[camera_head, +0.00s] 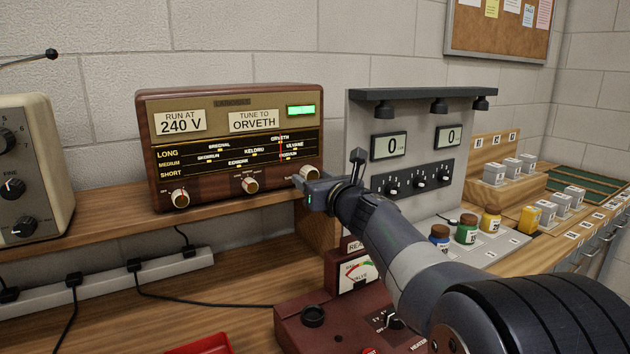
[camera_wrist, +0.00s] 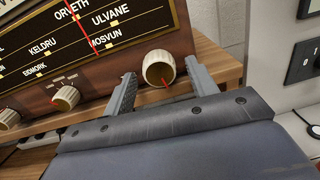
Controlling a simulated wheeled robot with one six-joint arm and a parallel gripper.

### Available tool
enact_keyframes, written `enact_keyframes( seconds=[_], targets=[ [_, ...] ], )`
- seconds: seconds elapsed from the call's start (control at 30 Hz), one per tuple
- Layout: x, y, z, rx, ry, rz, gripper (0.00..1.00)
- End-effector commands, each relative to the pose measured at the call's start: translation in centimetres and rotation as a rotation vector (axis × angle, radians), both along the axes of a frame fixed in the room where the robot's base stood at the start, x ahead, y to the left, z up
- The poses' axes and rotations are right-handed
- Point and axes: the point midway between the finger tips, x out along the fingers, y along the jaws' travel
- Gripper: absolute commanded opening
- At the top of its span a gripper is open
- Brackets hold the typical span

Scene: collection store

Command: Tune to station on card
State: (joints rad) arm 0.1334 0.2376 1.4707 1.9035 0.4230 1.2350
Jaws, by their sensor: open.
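The wooden radio (camera_head: 235,190) stands on the shelf. Its cards (camera_head: 254,120) read "RUN AT 240 V" and "TUNE TO ORVETH". The red needle (camera_head: 281,150) stands at the ORVETH mark on the dial; the wrist view shows the needle (camera_wrist: 86,33) crossing beside the ORVETH name. A small green window (camera_head: 301,111) at the upper right is lit. The right-hand knob (camera_wrist: 158,68) is cream with a red pointer line. My gripper (camera_wrist: 161,70) is open, one finger on each side of this knob, with visible gaps. In the head view it reaches the radio's lower right corner.
Two more knobs, left (camera_head: 180,198) and middle (camera_head: 250,185), sit on the radio's front. A grey panel (camera_head: 365,120) with two displays reading 0 stands close on the right. A dark red meter unit (camera_head: 300,325) lies below my arm.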

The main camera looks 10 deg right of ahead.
Motion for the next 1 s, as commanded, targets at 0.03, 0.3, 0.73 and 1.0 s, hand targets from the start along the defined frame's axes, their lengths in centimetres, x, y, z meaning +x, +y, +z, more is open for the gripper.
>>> enact_keyframes(
  seconds=[0.03,0.3,0.73,1.0],
  targets=[
    [0.0,0.0,0.0,0.000,-0.001,0.000,0.55],
    [-1.7,-0.5,0.1,-0.001,-0.002,-0.002,0.55],
    [-8.9,-2.5,0.0,0.001,-0.002,-0.003,0.55],
    [-10.4,-2.9,-0.1,-0.001,0.000,-0.001,0.55]
  ],
)
